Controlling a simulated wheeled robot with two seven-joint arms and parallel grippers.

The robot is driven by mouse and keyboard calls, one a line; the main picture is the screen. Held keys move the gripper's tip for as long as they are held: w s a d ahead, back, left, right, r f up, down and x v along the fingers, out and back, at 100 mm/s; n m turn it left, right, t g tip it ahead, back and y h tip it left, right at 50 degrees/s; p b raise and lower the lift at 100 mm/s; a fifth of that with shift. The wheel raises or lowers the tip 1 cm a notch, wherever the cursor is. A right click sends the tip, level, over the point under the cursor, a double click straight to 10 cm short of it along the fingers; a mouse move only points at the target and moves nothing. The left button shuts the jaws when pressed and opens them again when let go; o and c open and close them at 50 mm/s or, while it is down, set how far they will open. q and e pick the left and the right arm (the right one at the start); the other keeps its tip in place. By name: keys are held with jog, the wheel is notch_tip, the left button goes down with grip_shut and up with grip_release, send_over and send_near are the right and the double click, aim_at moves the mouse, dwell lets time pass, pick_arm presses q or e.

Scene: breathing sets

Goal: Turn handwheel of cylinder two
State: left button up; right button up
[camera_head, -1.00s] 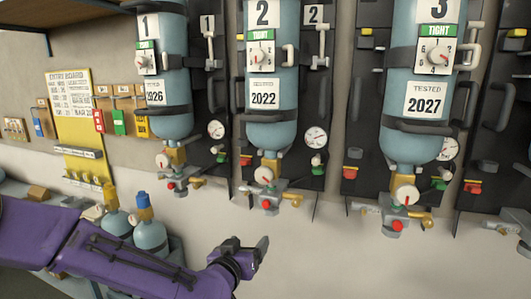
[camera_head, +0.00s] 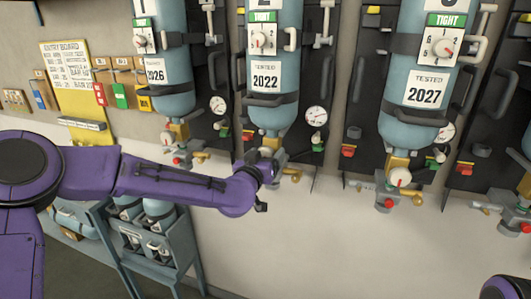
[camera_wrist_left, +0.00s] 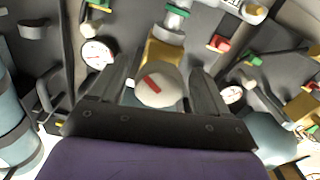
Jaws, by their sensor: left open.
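Cylinder two (camera_head: 272,85) is a blue cylinder strapped upright to a dark wall panel, with a 2022 label and a green TIGHT tag. My left gripper (camera_head: 264,168) is at the valve below it and mostly hides its handwheel in the head view. In the left wrist view the handwheel (camera_wrist_left: 157,88) is a pale round knob with a red mark. The open fingers of my left gripper (camera_wrist_left: 161,72) stand on either side of it. I cannot tell whether they touch it. My right gripper is out of view.
Cylinder one (camera_head: 166,70) and cylinder three (camera_head: 418,90) hang on either side, with similar valves below. A pressure gauge (camera_head: 317,117) is close to the right of cylinder two. A blue rack (camera_head: 165,250) with small cylinders stands below my left arm.

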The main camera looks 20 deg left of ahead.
pick_arm(q)
jog(key=c, duration=1)
jog(key=shift+o, duration=0.2)
jog(key=shift+f, duration=0.1)
